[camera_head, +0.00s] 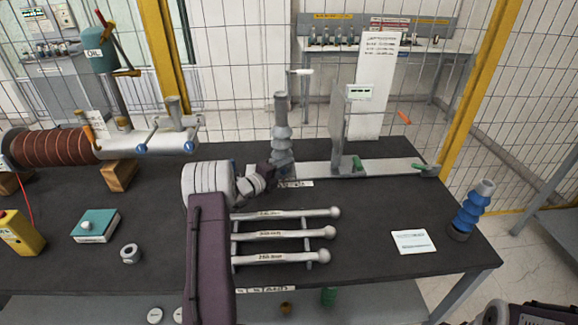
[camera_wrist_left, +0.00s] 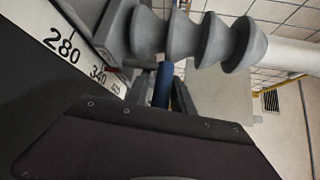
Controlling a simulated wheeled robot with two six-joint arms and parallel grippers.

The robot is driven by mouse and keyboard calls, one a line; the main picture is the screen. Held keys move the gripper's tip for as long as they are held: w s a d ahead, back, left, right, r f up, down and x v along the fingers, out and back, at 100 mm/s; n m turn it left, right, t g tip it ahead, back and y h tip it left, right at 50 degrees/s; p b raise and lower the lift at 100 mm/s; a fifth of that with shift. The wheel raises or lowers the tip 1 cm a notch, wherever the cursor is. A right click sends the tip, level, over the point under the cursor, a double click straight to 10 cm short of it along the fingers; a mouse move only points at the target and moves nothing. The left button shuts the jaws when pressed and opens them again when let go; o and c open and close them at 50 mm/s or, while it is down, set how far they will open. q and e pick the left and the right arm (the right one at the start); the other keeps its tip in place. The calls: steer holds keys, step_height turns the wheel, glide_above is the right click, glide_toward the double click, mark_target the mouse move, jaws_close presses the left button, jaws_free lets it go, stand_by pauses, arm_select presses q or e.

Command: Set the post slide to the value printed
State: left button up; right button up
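A grey ribbed post (camera_head: 282,135) stands upright on a pale rail (camera_head: 385,167) at the back of the bench. It also shows in the left wrist view (camera_wrist_left: 190,38), beside a white scale (camera_wrist_left: 88,50) marked 280 and 340. My left gripper (camera_head: 266,172) is at the foot of the post, at its near left side. I cannot tell whether it touches the post; its fingers are too dark and small to read. A flat grey plate (camera_head: 338,122) stands farther right, by a small display (camera_head: 360,92). A white printed card (camera_head: 413,242) lies front right, its text unreadable.
Several ball-ended rods (camera_head: 285,235) lie on a rack right of my left arm. A copper coil assembly (camera_head: 55,147), a teal box (camera_head: 95,225) and a nut (camera_head: 130,253) are left. The bench (camera_head: 370,210) is clear before the card.

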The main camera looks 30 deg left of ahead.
arm_select(q)
steer(key=shift+w+d+r, duration=0.1)
steer(key=shift+w+d, duration=0.1)
steer(key=shift+w, duration=0.5)
jaws_close()
steer(key=shift+f, duration=0.25)
stand_by(0.7)
